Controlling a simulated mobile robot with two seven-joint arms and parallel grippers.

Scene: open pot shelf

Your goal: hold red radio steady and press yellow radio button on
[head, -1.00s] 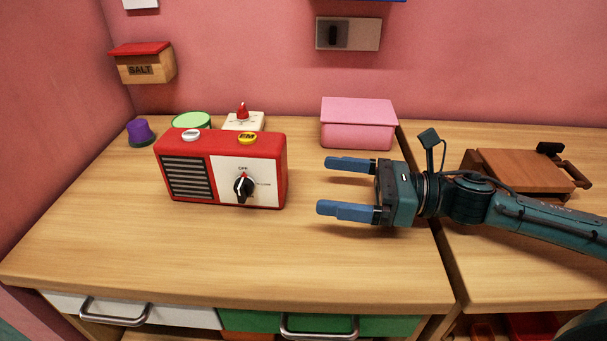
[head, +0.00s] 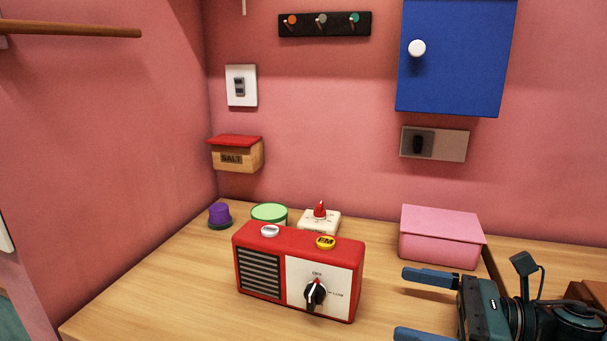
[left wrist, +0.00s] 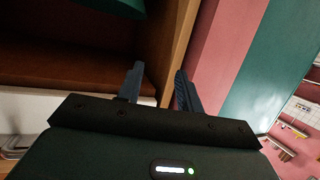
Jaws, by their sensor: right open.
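The red radio (head: 262,238) stands upright on the wooden counter in the head view. Its yellow FM button (head: 326,242) is on the top right, and a white button (head: 270,231) is on the top left. A black dial (head: 315,293) sits on its white front panel under the word OFF. My right gripper (head: 415,304) is to the right of the radio, open and empty, with its fingers pointing left and apart from the radio. My left gripper (left wrist: 158,88) shows only in the left wrist view, its two fingers apart with nothing between them.
A pink box (head: 440,238) stands behind my right gripper. A white timer with a red knob (head: 319,218), a green-lidded tin (head: 269,213) and a purple cup (head: 219,215) stand behind the radio. Bare counter (head: 180,290) lies to its left.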

